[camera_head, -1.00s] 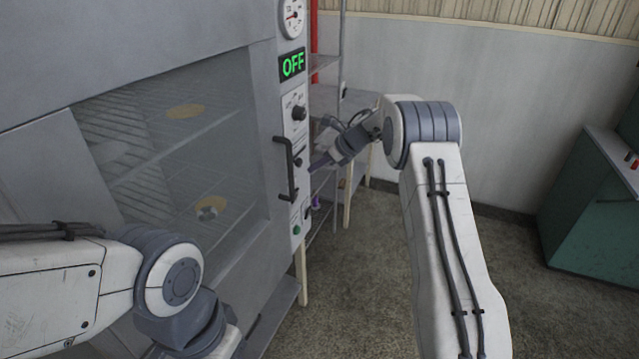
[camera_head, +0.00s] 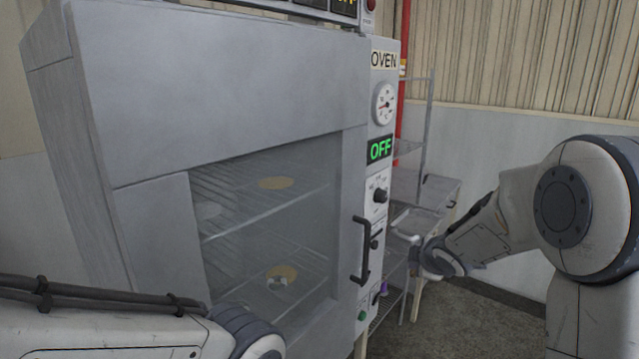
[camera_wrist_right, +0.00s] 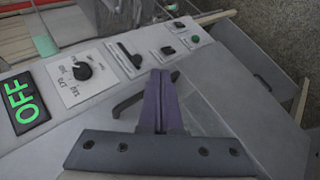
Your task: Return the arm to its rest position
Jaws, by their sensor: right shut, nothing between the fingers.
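My right arm comes in from the right in the head view, bent at a large elbow, with its wrist close to the right side of the oven (camera_head: 220,80). Its fingertips are hard to make out there. In the right wrist view my right gripper (camera_wrist_right: 160,80) is shut and empty, its two fingers together in front of the oven's control panel (camera_wrist_right: 55,65). The dark oven door handle (camera_head: 362,250) shows partly behind the fingers in the wrist view. My left arm crosses the lower left corner of the head view; its gripper is out of view.
The oven door is closed, with a window (camera_head: 240,225) showing wire racks and round yellowish items. The green display (camera_head: 380,149) reads OFF. A metal shelf rack (camera_head: 425,130) and red pipe stand right of the oven. Open floor (camera_head: 490,325) lies at the lower right.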

